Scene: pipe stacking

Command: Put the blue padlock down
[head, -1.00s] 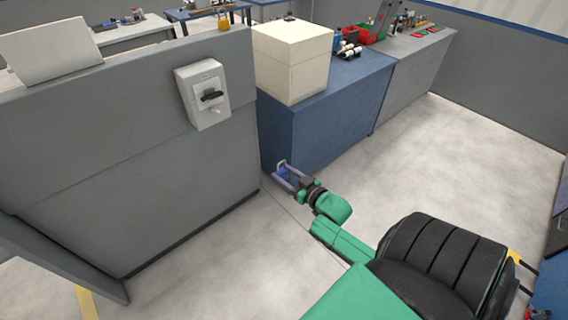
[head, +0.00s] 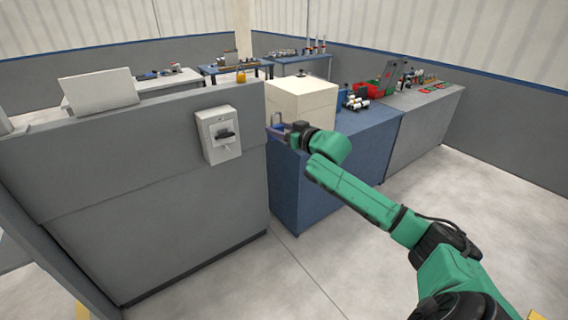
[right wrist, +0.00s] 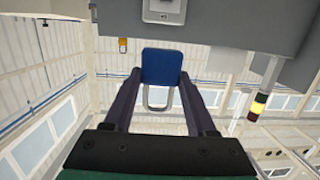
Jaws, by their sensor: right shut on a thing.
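My right gripper (head: 277,131) is shut on the blue padlock. In the right wrist view the padlock's blue body (right wrist: 161,66) sits between the two dark fingers (right wrist: 161,88), with its metal shackle toward the palm. In the head view the padlock (head: 279,128) is small and partly hidden by the gripper. It shows in front of the left edge of the blue cabinet (head: 313,192), near the lower part of the cream box (head: 308,101). I cannot tell whether it touches anything but the gripper. My left gripper is not in view.
A grey partition (head: 150,190) with a switch box (head: 218,134) stands left of the gripper. A small yellow object (head: 240,76) shows beyond its top. Open floor (head: 480,210) lies at the right.

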